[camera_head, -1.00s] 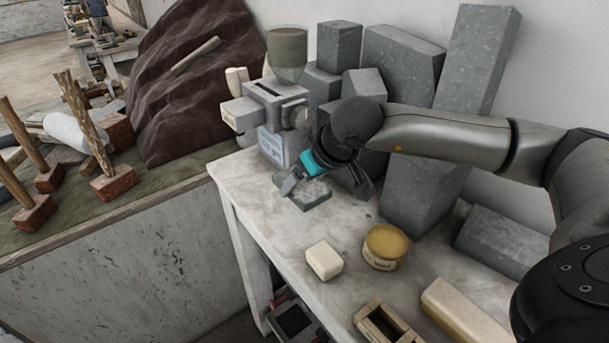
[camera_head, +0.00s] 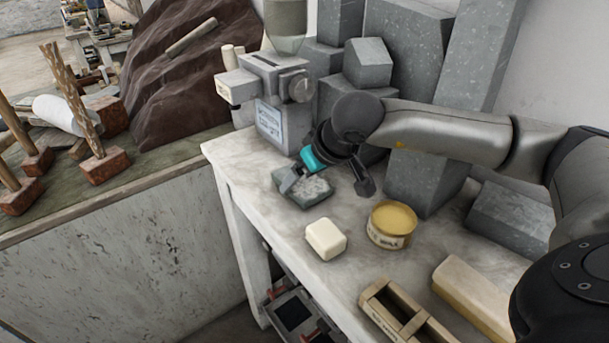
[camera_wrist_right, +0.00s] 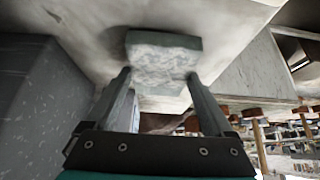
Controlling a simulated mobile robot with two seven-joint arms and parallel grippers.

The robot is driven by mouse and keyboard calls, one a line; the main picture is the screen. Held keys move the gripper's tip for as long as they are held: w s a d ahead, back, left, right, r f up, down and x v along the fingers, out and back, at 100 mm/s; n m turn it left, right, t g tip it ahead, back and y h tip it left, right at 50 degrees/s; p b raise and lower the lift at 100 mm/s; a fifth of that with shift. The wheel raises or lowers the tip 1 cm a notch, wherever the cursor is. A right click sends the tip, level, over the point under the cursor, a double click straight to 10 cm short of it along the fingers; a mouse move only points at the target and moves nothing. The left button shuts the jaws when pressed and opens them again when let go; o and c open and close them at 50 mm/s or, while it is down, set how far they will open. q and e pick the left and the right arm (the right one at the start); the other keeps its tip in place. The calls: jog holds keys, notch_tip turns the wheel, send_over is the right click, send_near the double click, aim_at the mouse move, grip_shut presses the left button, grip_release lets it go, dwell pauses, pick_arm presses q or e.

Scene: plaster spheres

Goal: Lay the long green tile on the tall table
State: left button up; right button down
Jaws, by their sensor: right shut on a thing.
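The grey-green speckled tile (camera_head: 309,192) is at the table's front left edge in the head view. My right gripper (camera_head: 300,181) is shut on it. In the right wrist view the tile (camera_wrist_right: 163,62) sits between the tips of my right gripper (camera_wrist_right: 159,78), with a dark shadow beside it. The tile lies roughly flat over the pale, stained top of the tall table (camera_head: 270,225). I cannot tell whether it touches the top. My left gripper is not in view.
A white block (camera_head: 326,239), a yellow-lidded tin (camera_head: 391,224) and a wooden mould (camera_head: 395,312) stand nearer on the table. A grey machine (camera_head: 268,100) and grey stone blocks (camera_head: 405,55) crowd the back.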

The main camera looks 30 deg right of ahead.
jog(key=shift+r+b, duration=0.1)
jog(key=shift+b, duration=0.3)
dwell(1.4)
jog(key=shift+f+b, duration=0.75)
jog(key=shift+b, duration=0.05)
jog(key=shift+c, duration=0.4)
grip_release()
jog(key=shift+o, duration=0.4)
jog(key=shift+r+p, duration=1.3)
jog(key=shift+r, duration=0.7)
jog(key=shift+r, duration=0.1)
